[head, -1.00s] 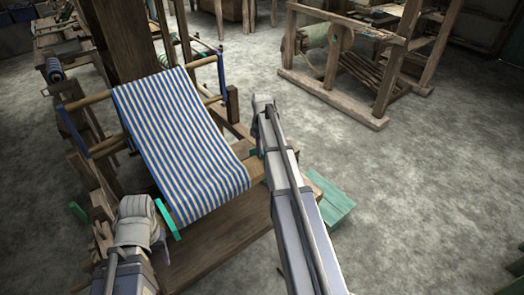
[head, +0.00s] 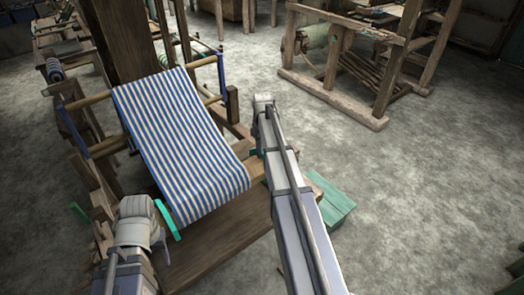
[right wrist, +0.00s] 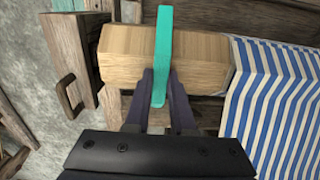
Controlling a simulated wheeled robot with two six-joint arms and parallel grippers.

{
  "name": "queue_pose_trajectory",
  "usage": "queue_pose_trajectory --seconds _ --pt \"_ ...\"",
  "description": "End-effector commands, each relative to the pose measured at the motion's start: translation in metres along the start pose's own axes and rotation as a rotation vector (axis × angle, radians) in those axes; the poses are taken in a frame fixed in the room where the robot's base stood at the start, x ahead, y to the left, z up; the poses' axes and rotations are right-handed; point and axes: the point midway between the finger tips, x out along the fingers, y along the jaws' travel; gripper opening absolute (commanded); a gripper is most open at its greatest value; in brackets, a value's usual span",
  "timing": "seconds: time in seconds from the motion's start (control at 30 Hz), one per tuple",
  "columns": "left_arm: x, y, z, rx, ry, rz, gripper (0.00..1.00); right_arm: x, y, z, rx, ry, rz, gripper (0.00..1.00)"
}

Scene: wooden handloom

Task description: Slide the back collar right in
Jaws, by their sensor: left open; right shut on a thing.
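In the right wrist view, an upright teal bar (right wrist: 162,45), apparently the collar, crosses the face of a pale wooden beam (right wrist: 205,62). My right gripper (right wrist: 160,85) is shut on the lower part of this bar. In the head view, my right arm reaches the beam's right end, where a bit of teal (head: 253,152) shows; the fingers are hidden there. My left gripper (head: 137,225) is beside the cloth's lower left corner, its fingers mostly hidden.
Blue and white striped cloth (head: 180,145) hangs over the loom between my arms. A teal board (head: 332,205) lies right of my right arm. Open floor lies to the right.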

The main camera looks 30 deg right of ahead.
Motion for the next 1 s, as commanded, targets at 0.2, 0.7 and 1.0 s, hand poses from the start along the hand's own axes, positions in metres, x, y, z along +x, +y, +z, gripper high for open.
queue_pose_trajectory --seconds 0.2,0.7,1.0 --pt "0.000 0.000 0.000 0.000 0.000 0.000 0.53 0.000 0.000 0.000 0.000 0.000 0.000 0.00" --pt "0.000 0.000 0.000 0.000 0.000 0.000 0.53 0.000 -0.060 0.002 -0.004 0.000 -0.001 0.00" --pt "0.000 0.000 0.000 0.000 0.000 0.000 0.53 0.000 -0.074 0.000 -0.001 -0.001 -0.004 0.00"
